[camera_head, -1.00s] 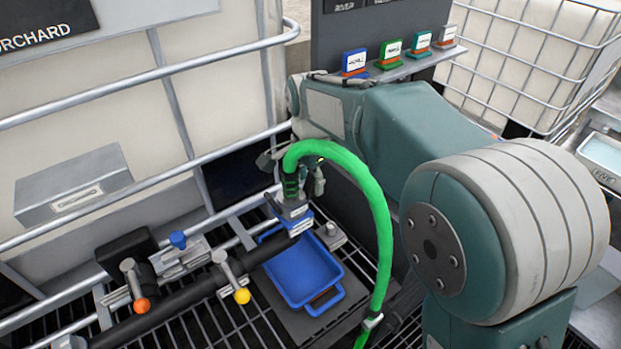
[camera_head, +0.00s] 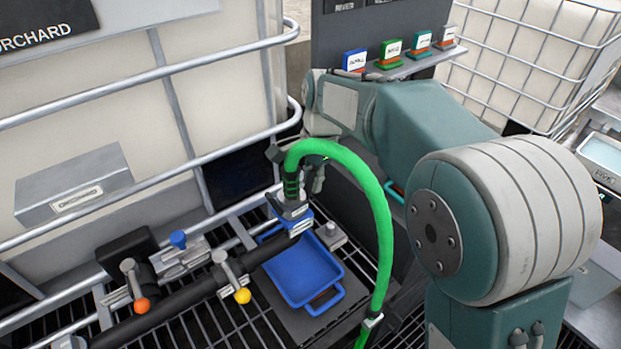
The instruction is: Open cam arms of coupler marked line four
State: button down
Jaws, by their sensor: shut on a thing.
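A green hose (camera_head: 374,200) arches over and comes down onto a grey coupler (camera_head: 293,211) with a blue label block below it, at the end of a black pipe. The coupler's label is too small to read. Small grey lever-like parts stick out at its sides; I cannot tell whether its cam arms are open or folded. My gripper (camera_head: 297,163) is at the hose's lower end, just above the coupler, with dark finger parts on both sides of the hose. It is shut on the hose there, its grip partly hidden behind the green arch.
Valve handles with an orange knob (camera_head: 141,305) and a yellow knob (camera_head: 242,295) stand on the pipes to the left. A metal rail (camera_head: 160,175) runs behind. Coloured tags (camera_head: 391,53) line a shelf.

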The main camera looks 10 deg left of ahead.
jog(key=shift+w+d+f+g+y, duration=0.25)
jog(key=shift+f+g+y, duration=0.25)
jog(key=shift+g+y, duration=0.7)
jog(key=shift+w+d+f+g+y, duration=0.25)
jog(key=shift+f+g+y, duration=0.2)
jog(key=shift+g+y, duration=0.75)
jog(key=shift+w+d+f+g+y, duration=0.2)
jog(key=shift+f+g+y, duration=0.3)
jog(key=shift+g+y, duration=0.7)
jog(key=shift+g, duration=0.5)
jog(key=c, duration=0.5)
grip_release()
jog(key=shift+w, duration=0.15)
jog(key=v, duration=0.7)
jog(key=shift+w+r, duration=0.1)
jog(key=shift+r, duration=0.05)
